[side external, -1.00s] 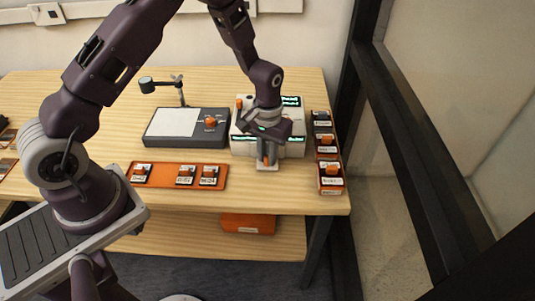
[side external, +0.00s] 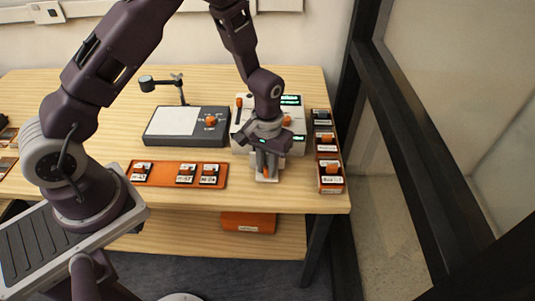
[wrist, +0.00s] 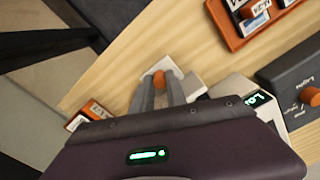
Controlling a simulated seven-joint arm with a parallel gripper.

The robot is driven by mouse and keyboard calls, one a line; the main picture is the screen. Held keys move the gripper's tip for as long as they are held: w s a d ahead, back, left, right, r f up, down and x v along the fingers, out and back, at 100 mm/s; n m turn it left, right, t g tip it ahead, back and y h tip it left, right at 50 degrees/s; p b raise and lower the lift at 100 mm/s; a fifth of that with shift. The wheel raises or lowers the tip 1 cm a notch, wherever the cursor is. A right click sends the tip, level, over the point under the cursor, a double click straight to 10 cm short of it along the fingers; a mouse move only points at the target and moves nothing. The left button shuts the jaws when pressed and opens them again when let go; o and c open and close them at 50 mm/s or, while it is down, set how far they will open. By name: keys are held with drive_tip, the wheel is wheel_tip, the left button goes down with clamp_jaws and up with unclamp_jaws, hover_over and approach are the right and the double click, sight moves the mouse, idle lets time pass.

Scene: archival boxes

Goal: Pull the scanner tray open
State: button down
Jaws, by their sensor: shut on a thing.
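The scanner (side external: 297,139) is a white box with lit green displays, standing on the wooden table. Its white tray (side external: 267,180) sticks out at the front, toward the table's front edge. My gripper (side external: 266,170) points down over the tray. In the wrist view the fingers of my gripper (wrist: 160,87) are shut on the tray's orange handle (wrist: 159,78). The white tray (wrist: 187,87) shows around the fingertips. My wrist hides part of the scanner in both views.
An orange strip (side external: 165,178) with several dark labelled blocks lies to the left. A dark grey device (side external: 160,139) with an orange knob stands behind it. Small labelled boxes (side external: 330,180) line the right edge. Bare table lies in front of the tray.

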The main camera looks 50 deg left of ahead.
drive_tip(key=s+d, duration=0.3)
drive_tip(key=shift+d, duration=0.15)
drive_tip(key=c, duration=1.6)
unclamp_jaws()
drive_tip(key=shift+s, duration=0.1)
wheel_tip(320, 180, up, 7)
drive_tip(key=shift+r, duration=0.15)
